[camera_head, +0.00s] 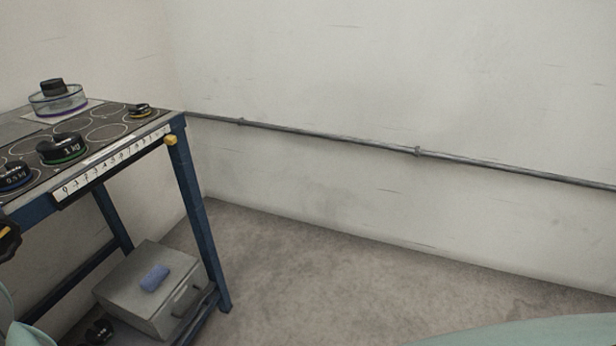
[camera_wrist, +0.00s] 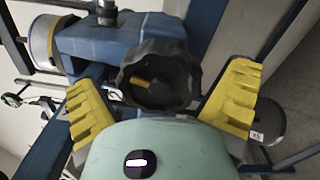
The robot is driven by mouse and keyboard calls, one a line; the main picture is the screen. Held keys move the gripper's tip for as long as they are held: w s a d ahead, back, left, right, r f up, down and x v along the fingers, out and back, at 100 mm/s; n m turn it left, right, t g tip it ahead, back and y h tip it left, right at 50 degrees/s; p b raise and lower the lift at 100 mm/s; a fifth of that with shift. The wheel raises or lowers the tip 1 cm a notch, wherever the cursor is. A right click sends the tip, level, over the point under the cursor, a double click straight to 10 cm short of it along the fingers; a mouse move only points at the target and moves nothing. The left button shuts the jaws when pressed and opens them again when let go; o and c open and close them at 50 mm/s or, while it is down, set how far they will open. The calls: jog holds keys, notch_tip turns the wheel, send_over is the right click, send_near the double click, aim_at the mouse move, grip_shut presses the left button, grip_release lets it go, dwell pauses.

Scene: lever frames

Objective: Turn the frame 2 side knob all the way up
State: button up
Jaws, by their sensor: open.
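In the wrist view a black scalloped knob (camera_wrist: 160,78) with a yellow pointer mark sits on the side of a blue metal frame (camera_wrist: 120,38). My gripper (camera_wrist: 160,83) has its two yellow fingers spread wide, one on each side of this knob. Some space seems to show between the knob and the fingers; contact cannot be told. A dark knob with yellow on it (camera_head: 8,238) shows partly at the left edge of the head view; most of it is cut off. No label naming frame 2 is readable.
The blue-legged bench (camera_head: 188,190) carries black round weights (camera_head: 62,148) and a glass dish (camera_head: 57,104). A grey box (camera_head: 150,290) with a blue item is below.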

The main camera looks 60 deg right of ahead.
jog(key=v, duration=0.6)
jog(key=shift+r, duration=0.1)
